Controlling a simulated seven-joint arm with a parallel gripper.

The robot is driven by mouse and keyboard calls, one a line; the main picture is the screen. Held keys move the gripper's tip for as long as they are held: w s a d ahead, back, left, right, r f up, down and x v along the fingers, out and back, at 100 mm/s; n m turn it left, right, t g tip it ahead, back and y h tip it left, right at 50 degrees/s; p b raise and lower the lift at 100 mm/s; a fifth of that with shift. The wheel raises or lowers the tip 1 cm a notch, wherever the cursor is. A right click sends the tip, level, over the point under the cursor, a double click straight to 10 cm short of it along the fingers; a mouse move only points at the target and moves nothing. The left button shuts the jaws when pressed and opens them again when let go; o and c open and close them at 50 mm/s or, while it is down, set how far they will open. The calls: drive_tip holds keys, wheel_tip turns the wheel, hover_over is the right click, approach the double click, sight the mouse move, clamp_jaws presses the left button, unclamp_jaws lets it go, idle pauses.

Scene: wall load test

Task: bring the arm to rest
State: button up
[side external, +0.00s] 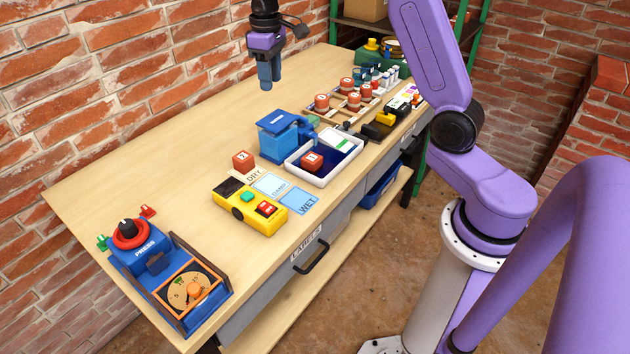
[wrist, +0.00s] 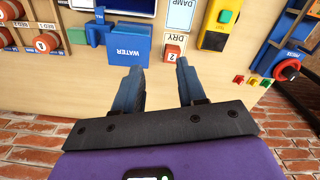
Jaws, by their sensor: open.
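My gripper (side external: 269,78) hangs fingers down above the back of the workbench (side external: 180,155), near the brick wall. It is empty and clear of the bench items. In the wrist view my gripper (wrist: 160,72) shows its two blue fingers spread apart with nothing between them. A red block marked 2 (side external: 243,160) sits by the DRY card, and it shows just beyond the right fingertip in the wrist view (wrist: 172,53). Another red block (side external: 312,162) lies in the white-rimmed tray (side external: 340,172).
A blue WATER box (side external: 283,135) stands behind the tray. A yellow button box (side external: 250,205) and a blue press (side external: 140,248) are nearer the camera. A rack of red-topped pieces (side external: 350,100) and a green shelf (side external: 478,60) are farther back. The bench's wall side is mostly clear.

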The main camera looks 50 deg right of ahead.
drive_tip(key=s+a+n, duration=0.4)
drive_tip(key=s+a, duration=0.8)
drive_tip(key=s, duration=0.5)
drive_tip(key=s+d+f+n, duration=0.1)
drive_tip(key=s+n, duration=0.1)
drive_tip(key=s, duration=0.8)
drive_tip(key=s+d+f+n, duration=0.1)
drive_tip(key=s+n, duration=0.2)
drive_tip(key=s, duration=0.7)
drive_tip(key=shift+s+d+f, duration=0.25)
drive_tip(key=shift+s+f, duration=0.1)
drive_tip(key=shift+f, duration=0.05)
